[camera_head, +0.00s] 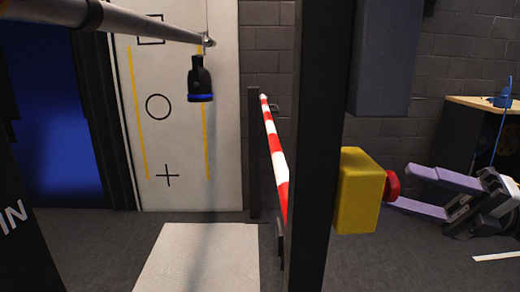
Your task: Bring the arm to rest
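My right gripper (404,188) comes in from the right edge, with two long purple fingers pointing left. The fingers are spread apart, with nothing seen between them. Their tips are close to the red button (392,186) on the right side of a yellow box (358,192). I cannot tell whether a fingertip touches the button. The yellow box is beside a dark upright post (318,130). My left gripper is not in view.
A red and white striped barrier bar (275,150) runs behind the post. A black handle with a blue ring (200,80) hangs from a grey pole (140,22). A white panel (185,120) bears marks. A wooden-topped bench (485,103) stands at the right.

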